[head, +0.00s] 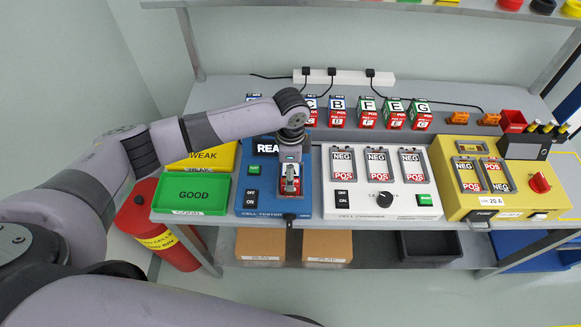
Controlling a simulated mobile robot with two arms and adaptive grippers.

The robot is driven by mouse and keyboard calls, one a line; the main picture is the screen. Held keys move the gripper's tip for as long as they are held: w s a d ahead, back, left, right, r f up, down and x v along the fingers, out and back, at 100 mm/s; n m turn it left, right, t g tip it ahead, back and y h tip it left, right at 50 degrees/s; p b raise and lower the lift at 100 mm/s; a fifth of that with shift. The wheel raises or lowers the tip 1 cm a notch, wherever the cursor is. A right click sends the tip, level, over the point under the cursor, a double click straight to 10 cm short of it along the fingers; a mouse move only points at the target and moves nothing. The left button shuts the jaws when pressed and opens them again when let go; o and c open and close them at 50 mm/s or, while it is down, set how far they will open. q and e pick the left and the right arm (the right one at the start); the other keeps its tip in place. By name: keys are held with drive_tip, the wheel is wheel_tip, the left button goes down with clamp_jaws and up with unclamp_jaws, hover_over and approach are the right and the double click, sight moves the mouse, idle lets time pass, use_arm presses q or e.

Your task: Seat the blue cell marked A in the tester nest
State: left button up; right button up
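The blue cell tester (249,196) stands at the left of the bench, and its display reads "REA", the rest hidden. My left gripper (290,187) points down over the tester nest. It covers most of the nest; some red and white shows around the fingers. I cannot tell whether a cell is between them. No letter A is readable. Part of a blue-topped cell (254,97) shows behind my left arm, its letter hidden. Blue cells C (311,103) and B (337,104) stand in the back row. My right gripper is not in view.
Green-topped cells F (367,106), E (393,107) and G (420,108) stand at the back. A white charger (384,205) and a yellow device (458,205) stand right of the tester. A green GOOD tray (192,193) and yellow WEAK tray (213,158) lie left.

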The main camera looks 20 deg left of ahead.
use_arm(q)
drive_tip(key=o, duration=1.4)
drive_tip(key=shift+o, duration=1.2)
drive_tip(key=shift+f, duration=0.1)
wheel_tip(320, 180, up, 12)
drive_tip(key=b, duration=0.2)
drive_tip(key=shift+r+b, duration=0.2)
drive_tip(key=shift+b, duration=0.15)
